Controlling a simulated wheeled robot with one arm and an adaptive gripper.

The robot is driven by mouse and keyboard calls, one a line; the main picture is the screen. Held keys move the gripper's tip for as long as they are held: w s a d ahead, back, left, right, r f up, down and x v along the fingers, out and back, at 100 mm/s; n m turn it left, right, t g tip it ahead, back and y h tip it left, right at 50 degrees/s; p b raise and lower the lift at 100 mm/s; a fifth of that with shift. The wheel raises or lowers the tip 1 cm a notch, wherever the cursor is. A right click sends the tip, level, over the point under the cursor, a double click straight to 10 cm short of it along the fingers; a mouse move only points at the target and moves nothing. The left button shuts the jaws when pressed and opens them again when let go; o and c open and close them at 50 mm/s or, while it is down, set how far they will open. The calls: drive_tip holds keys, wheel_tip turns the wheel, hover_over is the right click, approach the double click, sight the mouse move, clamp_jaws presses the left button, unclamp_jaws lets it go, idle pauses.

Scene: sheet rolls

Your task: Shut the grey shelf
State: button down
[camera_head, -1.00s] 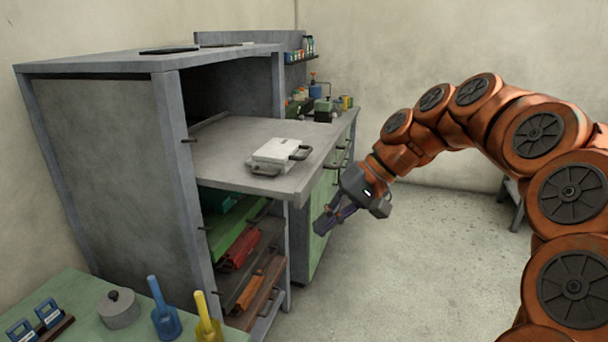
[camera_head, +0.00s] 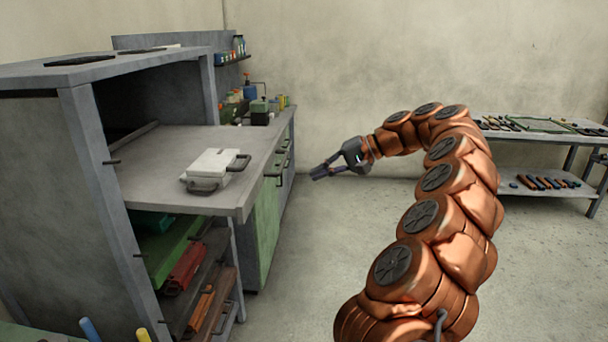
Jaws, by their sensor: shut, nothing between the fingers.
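The grey shelf (camera_head: 150,160) is pulled far out of the grey cabinet (camera_head: 77,130) on the left, at the level above the coloured shelves. A white box with dark handles (camera_head: 213,168) lies on it near its outer end. My gripper (camera_head: 318,175) is in free air to the right of the shelf, apart from it, with its fingers pointing left. It is shut and empty.
Below are a green shelf (camera_head: 178,250) and other shelves holding red and orange things. A workbench with green doors (camera_head: 265,215) stands behind the cabinet. A tool table (camera_head: 545,140) stands at the right. The floor between is clear.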

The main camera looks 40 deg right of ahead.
drive_tip(key=a+r+p+x, duration=0.1)
drive_tip(key=p+x, duration=0.3)
drive_tip(key=x, duration=0.9)
drive_tip(key=shift+w+r, duration=0.3)
drive_tip(key=shift+r, duration=0.2)
